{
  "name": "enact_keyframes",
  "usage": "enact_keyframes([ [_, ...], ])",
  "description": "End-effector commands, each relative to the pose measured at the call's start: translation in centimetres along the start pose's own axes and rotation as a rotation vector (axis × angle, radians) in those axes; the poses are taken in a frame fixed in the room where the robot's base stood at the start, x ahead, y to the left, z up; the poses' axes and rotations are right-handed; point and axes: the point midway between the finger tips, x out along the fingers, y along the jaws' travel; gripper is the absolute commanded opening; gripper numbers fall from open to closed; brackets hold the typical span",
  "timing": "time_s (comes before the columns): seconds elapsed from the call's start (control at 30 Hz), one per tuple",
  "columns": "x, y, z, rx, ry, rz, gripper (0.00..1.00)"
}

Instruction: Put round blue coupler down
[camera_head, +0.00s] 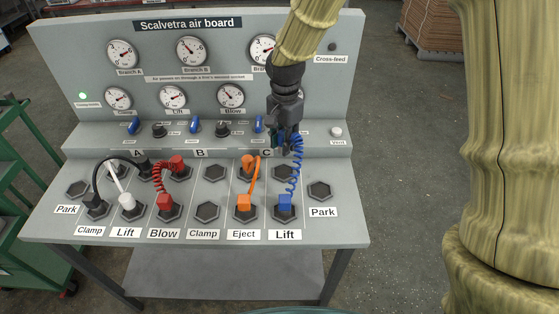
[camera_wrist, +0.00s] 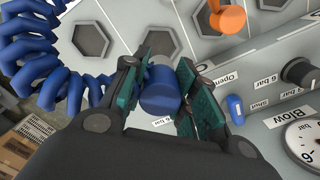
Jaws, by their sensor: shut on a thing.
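My gripper (camera_head: 284,148) is above the back right of the board's socket shelf, near the C section. It is shut on the round blue coupler (camera_wrist: 160,91), which shows between the green finger pads in the wrist view. A coiled blue hose (camera_head: 297,165) runs from the held coupler down to a square blue plug (camera_head: 285,203) at the front "Lift" socket under C. An empty hexagonal socket (camera_wrist: 160,43) lies just beyond the coupler in the wrist view. The empty right "Park" socket (camera_head: 320,190) is further right in the head view.
An orange coupler (camera_head: 248,163) with its hose stands left of the empty C socket (camera_head: 284,172). Red (camera_head: 177,164), black and white hoses fill sockets further left. Blue valve levers (camera_head: 259,124), knobs and gauges line the panel behind. A front "Clamp" socket (camera_head: 207,212) is empty.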

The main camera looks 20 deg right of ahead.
Motion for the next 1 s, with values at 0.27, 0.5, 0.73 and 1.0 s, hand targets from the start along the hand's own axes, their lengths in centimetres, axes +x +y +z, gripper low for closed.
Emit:
enact_keyframes([
  [0.27, 4.5, -0.6, -0.3, -0.001, -0.006, 0.008, 0.02],
  [0.5, 5.8, -0.7, -0.4, -0.001, -0.005, 0.009, 0.02],
  [0.73, 8.2, -0.6, -0.4, -0.001, -0.006, 0.01, 0.02],
  [1.0, 9.6, -0.7, -0.4, -0.002, -0.005, 0.007, 0.02],
])
